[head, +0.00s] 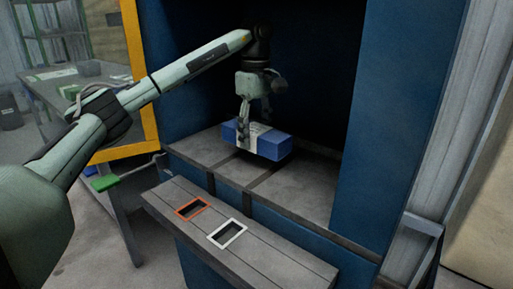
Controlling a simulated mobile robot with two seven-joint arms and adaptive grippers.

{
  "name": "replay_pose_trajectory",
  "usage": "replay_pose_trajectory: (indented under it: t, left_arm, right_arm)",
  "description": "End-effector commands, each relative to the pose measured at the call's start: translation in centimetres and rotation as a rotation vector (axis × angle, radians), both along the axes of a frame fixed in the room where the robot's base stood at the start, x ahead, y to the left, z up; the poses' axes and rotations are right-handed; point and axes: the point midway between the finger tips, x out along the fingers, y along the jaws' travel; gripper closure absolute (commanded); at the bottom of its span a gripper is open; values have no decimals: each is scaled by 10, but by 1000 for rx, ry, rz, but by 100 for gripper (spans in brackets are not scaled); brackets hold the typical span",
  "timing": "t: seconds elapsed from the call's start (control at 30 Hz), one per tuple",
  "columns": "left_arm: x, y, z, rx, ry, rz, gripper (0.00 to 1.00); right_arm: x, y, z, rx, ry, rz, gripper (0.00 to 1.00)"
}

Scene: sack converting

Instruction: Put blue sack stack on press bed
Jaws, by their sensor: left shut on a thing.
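The blue sack stack (273,146) is a blue block with a pale band around it. It is inside the press opening, at or just over the grey press bed (297,188); I cannot tell whether it touches the bed. My left gripper (247,126) comes down from above and is shut on the stack at its banded part. The far side of the stack and part of the gripper are in dark shadow. My right gripper is not in view.
The blue press frame (383,120) walls the opening on the right. A grey ledge (280,262) with an orange-framed slot (192,208) and a white-framed slot (227,233) stands in front. A yellow-framed panel (141,75) is at the left.

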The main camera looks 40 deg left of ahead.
Motion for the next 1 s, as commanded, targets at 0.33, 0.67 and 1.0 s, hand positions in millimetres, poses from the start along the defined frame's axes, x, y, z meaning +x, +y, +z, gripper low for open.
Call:
replay_pose_trajectory:
  t: [0.33, 0.67, 1.0]
  left_arm:
    - [-1, 0, -36, -1, 0, 0, 83]
    - [3, -1, -42, 0, -3, 0, 83]
    - [3, -1, -45, 0, -2, 0, 24]
  right_arm:
    - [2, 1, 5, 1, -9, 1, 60]
    - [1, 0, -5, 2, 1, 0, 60]
    - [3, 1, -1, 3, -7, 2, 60]
